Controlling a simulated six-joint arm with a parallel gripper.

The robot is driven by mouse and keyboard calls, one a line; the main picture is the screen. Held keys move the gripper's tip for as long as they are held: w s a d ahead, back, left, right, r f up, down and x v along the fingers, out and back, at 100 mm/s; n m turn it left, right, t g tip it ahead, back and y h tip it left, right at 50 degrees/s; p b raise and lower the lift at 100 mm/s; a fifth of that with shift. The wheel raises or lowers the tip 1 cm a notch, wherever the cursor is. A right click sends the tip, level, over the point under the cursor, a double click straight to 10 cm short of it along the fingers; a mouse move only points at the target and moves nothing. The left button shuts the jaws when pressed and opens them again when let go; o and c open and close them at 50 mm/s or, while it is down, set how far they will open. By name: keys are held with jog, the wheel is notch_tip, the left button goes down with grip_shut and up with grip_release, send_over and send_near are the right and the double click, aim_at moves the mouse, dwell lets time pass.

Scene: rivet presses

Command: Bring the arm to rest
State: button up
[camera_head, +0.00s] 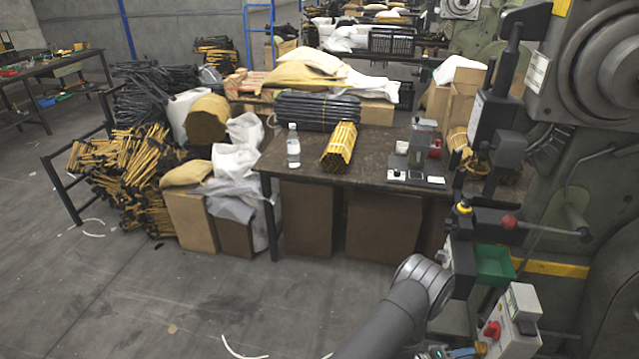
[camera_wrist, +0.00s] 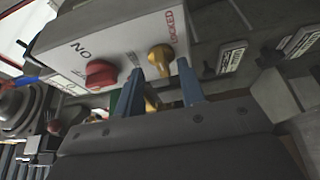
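My gripper (camera_wrist: 159,68) shows in the wrist view as two blue fingers standing apart, with a clear gap between them. A yellow knob (camera_wrist: 160,55) on a white control box (camera_wrist: 85,50) lies just beyond the fingertips. Another yellow part shows between the fingers, with space on both sides; I cannot tell what it belongs to. Nothing appears clamped. In the head view my grey arm (camera_head: 395,315) reaches up from the bottom edge beside the press. A blue fingertip shows at the bottom edge there, close to the control box (camera_head: 515,325); the rest of the gripper is mostly hidden.
The control box carries a red knob (camera_wrist: 100,73). A green tray (camera_head: 494,265) and a red-knobbed lever (camera_head: 509,222) are close to my arm. The large press (camera_head: 590,110) fills the right side. A worktable (camera_head: 300,165) with a bottle stands behind. Open floor (camera_head: 180,310) lies left.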

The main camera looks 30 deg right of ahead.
jog(key=x, duration=0.3)
jog(key=shift+s+d, duration=0.1)
jog(key=shift+d, duration=0.15)
